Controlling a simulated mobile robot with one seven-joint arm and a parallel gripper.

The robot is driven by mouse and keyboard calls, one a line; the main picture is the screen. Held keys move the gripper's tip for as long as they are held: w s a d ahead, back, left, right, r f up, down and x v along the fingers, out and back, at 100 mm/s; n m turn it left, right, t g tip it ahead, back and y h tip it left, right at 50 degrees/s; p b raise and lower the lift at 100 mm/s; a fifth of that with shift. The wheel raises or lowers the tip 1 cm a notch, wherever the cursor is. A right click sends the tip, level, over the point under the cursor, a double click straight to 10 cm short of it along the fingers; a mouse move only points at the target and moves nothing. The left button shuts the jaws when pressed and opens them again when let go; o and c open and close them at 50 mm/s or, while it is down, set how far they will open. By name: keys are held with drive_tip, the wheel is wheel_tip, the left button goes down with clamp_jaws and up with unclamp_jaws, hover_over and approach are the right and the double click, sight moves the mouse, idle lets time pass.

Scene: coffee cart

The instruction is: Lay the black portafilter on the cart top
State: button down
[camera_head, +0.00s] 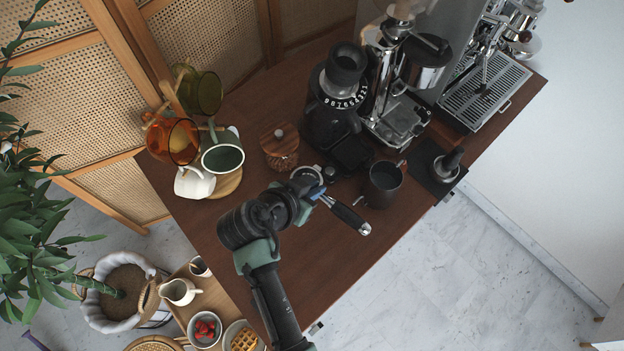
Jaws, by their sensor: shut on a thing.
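The black portafilter (347,215) shows its dark handle with a silver end, pointing down and to the right. A round metal basket rim (306,175) shows beyond my gripper at the other end. My gripper (318,194) is shut on the portafilter near where the handle meets the head. It is over the brown wooden cart top (300,265), near the middle of its front part. My wrist hides part of the portafilter. I cannot tell whether the portafilter touches the wood or is a little above it.
A dark pitcher (383,185) stands right of the portafilter. A black grinder (335,110) and a wooden-lidded jar (280,147) stand behind. A tamper (450,160) on a black mat is farther right. The cart top's near left part is clear.

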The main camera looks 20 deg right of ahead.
drive_tip(key=shift+w+f+b, duration=0.15)
drive_tip(key=shift+f+b, duration=2.7)
drive_tip(key=shift+f, duration=0.8)
drive_tip(key=shift+f, duration=0.2)
drive_tip(key=c, duration=1)
unclamp_jaws()
drive_tip(key=shift+o, duration=0.4)
drive_tip(key=shift+f, duration=0.2)
drive_tip(key=b+v, duration=0.2)
drive_tip(key=v, duration=1.1)
drive_tip(key=shift+r, duration=0.1)
